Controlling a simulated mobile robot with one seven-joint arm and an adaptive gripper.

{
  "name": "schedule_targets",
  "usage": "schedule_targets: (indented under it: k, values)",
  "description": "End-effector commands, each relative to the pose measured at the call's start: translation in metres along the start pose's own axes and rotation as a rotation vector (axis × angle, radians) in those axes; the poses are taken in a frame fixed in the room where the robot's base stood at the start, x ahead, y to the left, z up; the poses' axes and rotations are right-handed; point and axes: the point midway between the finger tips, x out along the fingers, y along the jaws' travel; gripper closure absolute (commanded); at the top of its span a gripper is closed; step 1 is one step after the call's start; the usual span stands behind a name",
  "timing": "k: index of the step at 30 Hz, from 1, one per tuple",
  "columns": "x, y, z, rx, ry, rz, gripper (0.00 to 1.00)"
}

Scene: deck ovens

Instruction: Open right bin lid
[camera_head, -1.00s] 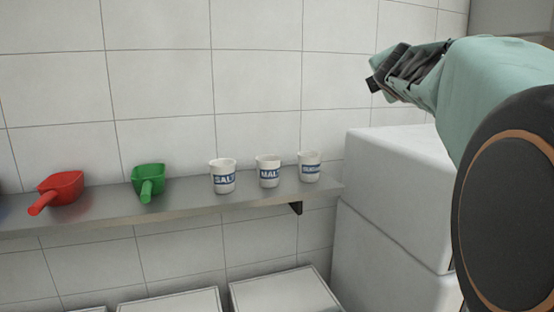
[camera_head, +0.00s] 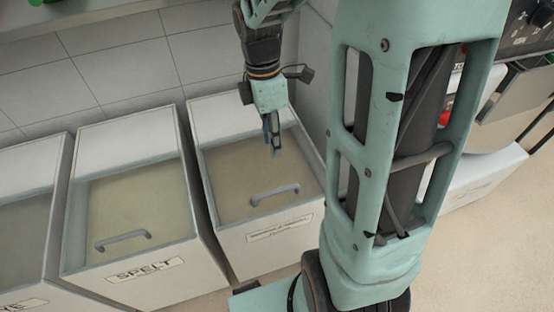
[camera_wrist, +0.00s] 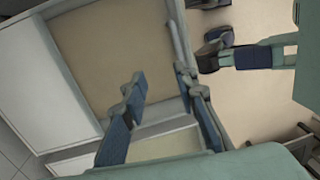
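The right bin (camera_head: 266,240) is a white box with a label on its front. Its lid is down, with a tan see-through panel (camera_head: 235,175) and a grey bar handle (camera_head: 275,194) near the front edge. My gripper (camera_head: 273,143) points down over the lid, behind and above the handle, apart from it. In the wrist view my gripper (camera_wrist: 159,82) is open and empty, its blue-grey fingers spread. The tan panel (camera_wrist: 115,45) lies beyond them, and a grey bar that looks like the handle (camera_wrist: 176,38) is near the right fingertip.
The SPELT bin (camera_head: 180,275) stands to the left, its lid shut, with another bin (camera_head: 25,240) farther left. A tiled wall (camera_head: 110,65) rises behind. Pale floor (camera_head: 480,240) is free at the right.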

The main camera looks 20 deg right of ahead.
Motion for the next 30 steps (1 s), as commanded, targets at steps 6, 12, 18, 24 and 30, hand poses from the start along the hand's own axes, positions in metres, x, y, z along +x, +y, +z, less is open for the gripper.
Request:
schedule_targets:
  k: [6,12,18,24,30]
  values:
    - [0.017,-0.027,-0.02,-0.022,0.043,-0.088,0.73]
    - [0.044,-0.031,-0.022,-0.024,0.045,-0.095,0.73]
    - [0.083,-0.033,-0.023,-0.023,0.044,-0.092,0.73]
    - [0.111,-0.036,-0.024,-0.022,0.044,-0.09,0.73]
    - [0.121,-0.036,-0.025,-0.022,0.043,-0.089,0.73]
